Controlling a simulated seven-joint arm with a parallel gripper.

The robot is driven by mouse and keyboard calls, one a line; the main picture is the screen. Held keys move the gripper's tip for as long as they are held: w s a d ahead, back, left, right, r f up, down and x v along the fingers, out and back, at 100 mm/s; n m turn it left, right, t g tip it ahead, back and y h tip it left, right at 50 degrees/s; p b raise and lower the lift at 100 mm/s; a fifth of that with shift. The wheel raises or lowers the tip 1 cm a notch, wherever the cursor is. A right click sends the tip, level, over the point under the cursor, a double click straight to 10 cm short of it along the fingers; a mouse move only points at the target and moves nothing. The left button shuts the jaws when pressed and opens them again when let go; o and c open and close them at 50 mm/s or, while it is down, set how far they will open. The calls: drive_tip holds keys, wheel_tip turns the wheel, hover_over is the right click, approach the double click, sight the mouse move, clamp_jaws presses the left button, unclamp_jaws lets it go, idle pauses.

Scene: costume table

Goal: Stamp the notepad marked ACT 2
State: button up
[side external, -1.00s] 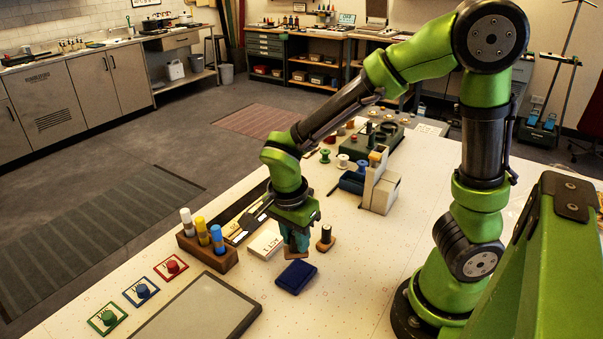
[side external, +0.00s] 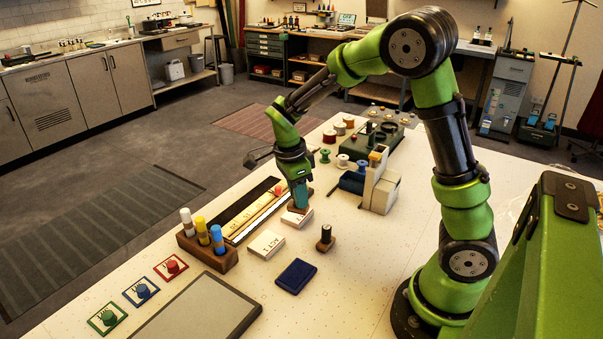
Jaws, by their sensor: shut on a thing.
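My gripper (side external: 300,197) is shut on a stamp (side external: 298,209), whose brownish base shows just under the fingers. It is over a small white notepad (side external: 301,222), which is partly covered, so its marking cannot be read. I cannot tell whether the stamp touches the paper. A second white notepad (side external: 266,245) lies nearer the camera with dark lettering that looks like ACT 1. A dark blue ink pad (side external: 296,276) lies closer still. Another stamp (side external: 325,238) with a dark handle and brown base stands upright to the right of the notepads.
A wooden block (side external: 208,252) holds white, yellow and blue markers. A dark tray with rulers (side external: 250,208) lies left of the gripper. A grey panel (side external: 196,312) and red, blue and green knobs (side external: 142,291) are at the front. Spools and a sewing machine (side external: 381,182) stand beyond.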

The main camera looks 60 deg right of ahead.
drive_tip(key=w+d+m, duration=0.3)
drive_tip(key=w+d, duration=0.2)
drive_tip(key=shift+s+f, duration=0.1)
drive_tip(key=shift+f, duration=2.35)
drive_tip(key=shift+a+f, duration=0.1)
drive_tip(key=shift+f, duration=0.5)
wheel_tip(320, 180, up, 7)
idle(1.0)
drive_tip(key=shift+r, duration=0.1)
idle(0.4)
